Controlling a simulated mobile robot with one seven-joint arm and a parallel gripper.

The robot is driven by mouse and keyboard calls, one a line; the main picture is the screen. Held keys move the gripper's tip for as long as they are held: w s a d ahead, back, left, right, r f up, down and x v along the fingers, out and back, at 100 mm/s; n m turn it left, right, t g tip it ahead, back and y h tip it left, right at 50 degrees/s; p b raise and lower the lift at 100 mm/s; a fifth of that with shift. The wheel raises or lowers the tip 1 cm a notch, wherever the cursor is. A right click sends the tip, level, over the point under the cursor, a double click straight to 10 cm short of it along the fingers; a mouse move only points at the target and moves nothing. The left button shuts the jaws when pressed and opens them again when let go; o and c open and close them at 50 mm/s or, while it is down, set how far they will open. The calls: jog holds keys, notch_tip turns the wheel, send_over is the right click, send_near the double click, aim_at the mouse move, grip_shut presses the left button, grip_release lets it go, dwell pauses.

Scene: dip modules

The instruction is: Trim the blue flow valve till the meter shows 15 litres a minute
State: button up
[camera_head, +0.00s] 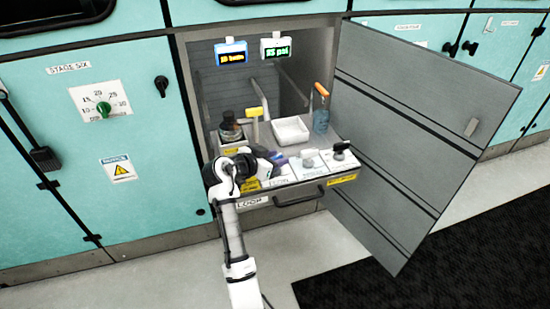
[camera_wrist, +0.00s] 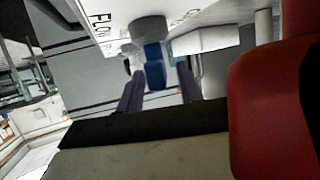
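The blue flow valve handle (camera_wrist: 154,66) hangs from a grey round base (camera_wrist: 150,28) beside a "FLOW" label in the wrist view. My gripper (camera_wrist: 160,69) has its two dark purple fingers on either side of the handle, with a gap visible at each side. In the head view my gripper (camera_head: 270,157) is at the front left of the pulled-out shelf and largely hides the valve. A small meter with a blue frame (camera_head: 231,52) hangs at the cabinet's top left with orange digits, too blurred to read surely. A white-framed meter (camera_head: 276,47) beside it shows green psi digits.
The shelf carries a white tray (camera_head: 291,130), a dark jar (camera_head: 230,128), a yellow-topped post (camera_head: 255,118), a blue bottle (camera_head: 321,116) and other valve knobs (camera_head: 341,149). The grey cabinet door (camera_head: 420,120) stands open at the right. A green dial (camera_head: 103,108) is on the left panel.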

jog(key=b+v, duration=0.1)
jog(key=v, duration=1.3)
jog(key=shift+b, duration=0.35)
